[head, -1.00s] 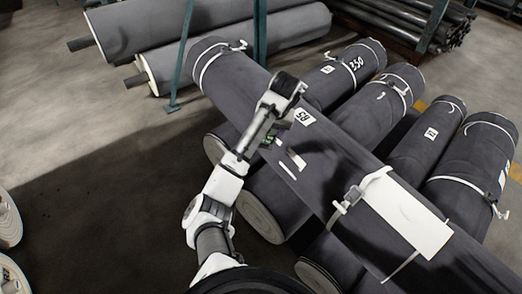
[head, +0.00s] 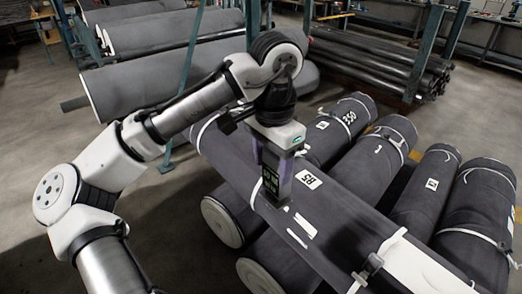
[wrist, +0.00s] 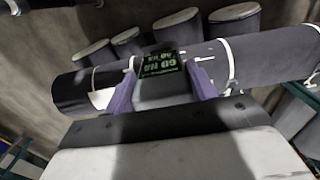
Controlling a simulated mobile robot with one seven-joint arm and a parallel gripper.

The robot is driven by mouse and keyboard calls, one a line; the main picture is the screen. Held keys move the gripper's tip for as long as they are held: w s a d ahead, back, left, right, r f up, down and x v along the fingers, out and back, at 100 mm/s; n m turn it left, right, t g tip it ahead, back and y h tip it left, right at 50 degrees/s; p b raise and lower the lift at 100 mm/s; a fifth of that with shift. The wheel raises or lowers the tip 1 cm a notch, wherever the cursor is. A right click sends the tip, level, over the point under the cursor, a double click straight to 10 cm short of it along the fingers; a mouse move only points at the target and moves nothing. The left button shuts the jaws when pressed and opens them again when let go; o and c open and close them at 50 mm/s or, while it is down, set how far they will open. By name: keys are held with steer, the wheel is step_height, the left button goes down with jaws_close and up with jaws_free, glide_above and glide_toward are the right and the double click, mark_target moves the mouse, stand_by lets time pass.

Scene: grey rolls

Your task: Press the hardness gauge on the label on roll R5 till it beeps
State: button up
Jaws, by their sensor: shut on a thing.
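My gripper (head: 277,160) is shut on the hardness gauge (head: 277,190), a dark block with a lit green display. The gauge stands roughly upright, its foot at the roll's surface, left of the R5 label. I cannot tell whether the foot touches. In the wrist view, purple fingers clasp the gauge (wrist: 163,86) on both sides; its display seems to show "60 HA". Its foot is hidden there.
Small white strips (head: 303,226) lie on the roll near the gauge's foot. A white strap with a buckle (head: 368,266) crosses the roll further right. Several grey rolls (head: 420,190) lie beneath and behind. A teal post (head: 186,80) stands at the back left.

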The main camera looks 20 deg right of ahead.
steer(key=shift+s+a+r, duration=0.35)
steer(key=shift+s+a, duration=0.35)
steer(key=shift+s, duration=0.15)
steer(key=shift+r+p, duration=0.1)
steer(key=shift+p, duration=0.2)
